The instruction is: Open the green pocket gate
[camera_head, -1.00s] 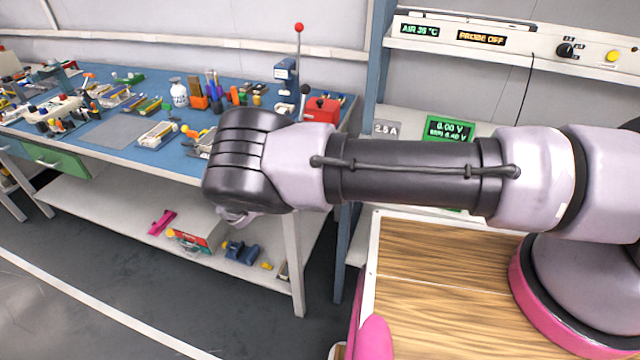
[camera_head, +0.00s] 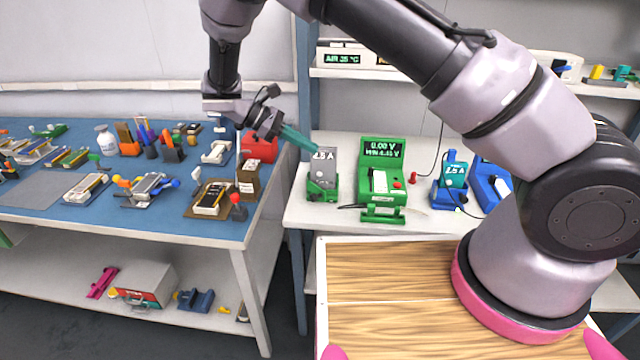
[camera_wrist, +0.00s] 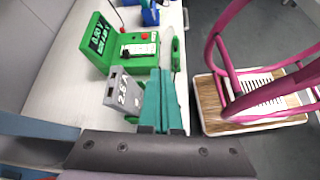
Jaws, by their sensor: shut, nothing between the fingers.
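The green tester (camera_head: 382,165) stands on the white bench, with a lit screen and a white pocket (camera_head: 379,181). A low green bar-like part (camera_head: 383,213) at its front looks like the pocket gate; I cannot tell its exact position. In the wrist view the tester (camera_wrist: 104,45) is at upper left, with a green upright part (camera_wrist: 175,48) at its near side. My gripper (camera_head: 311,146) has teal fingers, shut and empty. In the wrist view the fingertips (camera_wrist: 160,74) partly hide what lies beyond.
The grey block sits in a green holder (camera_head: 322,190) left of the tester. The blue-topped table (camera_head: 40,190) at left is crowded. A shelf (camera_head: 460,82) runs above the bench.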

